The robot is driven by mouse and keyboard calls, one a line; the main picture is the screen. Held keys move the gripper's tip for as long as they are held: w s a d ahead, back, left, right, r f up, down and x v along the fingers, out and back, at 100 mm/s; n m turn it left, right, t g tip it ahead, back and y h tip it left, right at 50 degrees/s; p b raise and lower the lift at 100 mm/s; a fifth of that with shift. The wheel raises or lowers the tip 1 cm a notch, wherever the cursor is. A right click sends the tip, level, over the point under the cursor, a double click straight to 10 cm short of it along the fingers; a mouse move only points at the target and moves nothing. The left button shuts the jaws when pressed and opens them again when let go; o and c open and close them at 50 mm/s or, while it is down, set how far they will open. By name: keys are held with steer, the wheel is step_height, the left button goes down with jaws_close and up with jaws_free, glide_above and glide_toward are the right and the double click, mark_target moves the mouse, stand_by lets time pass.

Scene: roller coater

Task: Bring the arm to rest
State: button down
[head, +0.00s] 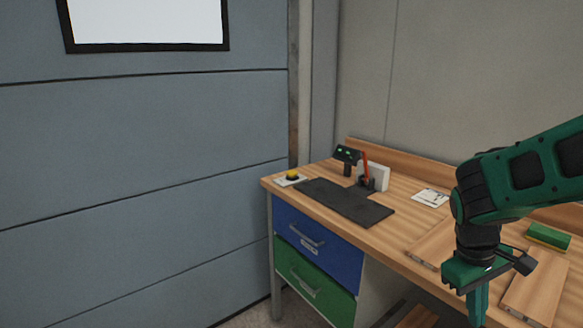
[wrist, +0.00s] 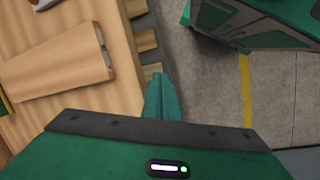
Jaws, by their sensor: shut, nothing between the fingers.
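My green arm reaches in from the right in the head view, bent down at the wrist. My gripper (head: 477,305) points downward near the front edge of the wooden workbench (head: 408,222). Its fingers are together with nothing between them. In the wrist view my gripper (wrist: 160,95) also shows shut and empty, with the bench edge to its left and the floor to its right. My fingertips touch nothing that I can make out.
On the bench are a dark mat (head: 345,201), a yellow button (head: 292,175), a small device with green lights (head: 347,154), a paper card (head: 430,197), wooden boards (head: 537,285) and a green block (head: 548,236). Blue (head: 315,240) and green drawers (head: 312,281) sit below. Grey floor (wrist: 215,100) lies beside the bench.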

steer(key=s+d+r+m+y, duration=0.1)
steer(key=s+r+m, duration=0.1)
steer(key=s+m, duration=0.2)
steer(key=s+d+r+m+y, duration=0.2)
steer(key=s+m, duration=0.3)
steer(key=s, duration=0.5)
steer(key=shift+s+r+t, duration=0.15)
steer(key=shift+r+t, duration=0.1)
steer(key=shift+t, duration=0.15)
steer(key=shift+w+f, duration=0.25)
steer(key=shift+w, duration=0.35)
